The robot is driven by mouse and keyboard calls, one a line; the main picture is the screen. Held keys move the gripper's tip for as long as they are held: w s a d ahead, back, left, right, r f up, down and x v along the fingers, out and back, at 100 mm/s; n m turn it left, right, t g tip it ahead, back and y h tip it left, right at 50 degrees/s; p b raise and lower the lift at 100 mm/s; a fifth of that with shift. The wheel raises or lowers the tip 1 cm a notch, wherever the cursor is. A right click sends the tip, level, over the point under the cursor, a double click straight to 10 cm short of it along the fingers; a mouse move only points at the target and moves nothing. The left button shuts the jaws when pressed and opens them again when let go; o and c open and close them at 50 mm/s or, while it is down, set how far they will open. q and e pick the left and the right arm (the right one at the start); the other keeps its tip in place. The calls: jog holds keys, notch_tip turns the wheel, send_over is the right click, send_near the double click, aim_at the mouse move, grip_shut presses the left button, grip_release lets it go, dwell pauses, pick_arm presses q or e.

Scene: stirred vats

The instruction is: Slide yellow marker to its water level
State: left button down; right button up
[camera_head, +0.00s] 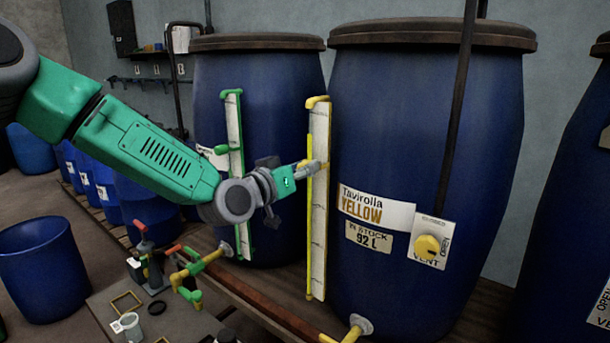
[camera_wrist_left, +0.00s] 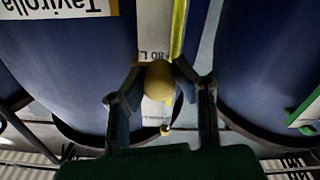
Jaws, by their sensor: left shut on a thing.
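The blue vat labelled Tavirolla YELLOW (camera_head: 430,120) carries a white gauge board (camera_head: 319,235) with yellow end fittings. A thin yellow column (camera_head: 309,260) runs up the board's left side, and its top shows a little above my gripper. My left gripper (camera_head: 313,167) is at the upper part of this board, shut on the yellow marker. In the left wrist view, the marker's round yellow knob (camera_wrist_left: 160,82) sits between the two fingers (camera_wrist_left: 161,95), near a printed "80 L". The fingers partly hide the marker in the head view. My right gripper is not in view.
A second vat (camera_head: 275,100) with a green-framed gauge (camera_head: 236,130) and green marker (camera_head: 222,150) stands close behind my left wrist. A yellow vent knob (camera_head: 427,246) and a dark vertical pipe (camera_head: 458,120) are at the right. A low table (camera_head: 185,323) holds small items.

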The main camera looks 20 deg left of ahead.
pick_arm(q)
notch_tip(320, 180, up, 6)
jog(key=shift+r+p, duration=0.25)
jog(key=shift+p, duration=0.8)
jog(key=shift+f, duration=0.1)
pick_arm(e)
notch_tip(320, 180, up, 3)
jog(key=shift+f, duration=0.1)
pick_arm(q)
jog(key=c, duration=1.3)
grip_release()
jog(key=shift+a, duration=0.15)
jog(key=shift+s, duration=0.1)
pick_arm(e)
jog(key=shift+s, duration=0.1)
pick_arm(q)
jog(key=shift+s+a, duration=0.1)
jog(key=shift+s, duration=0.05)
jog(key=v, duration=1.1)
jog(key=shift+s+a, duration=0.15)
jog(key=shift+s, duration=0.1)
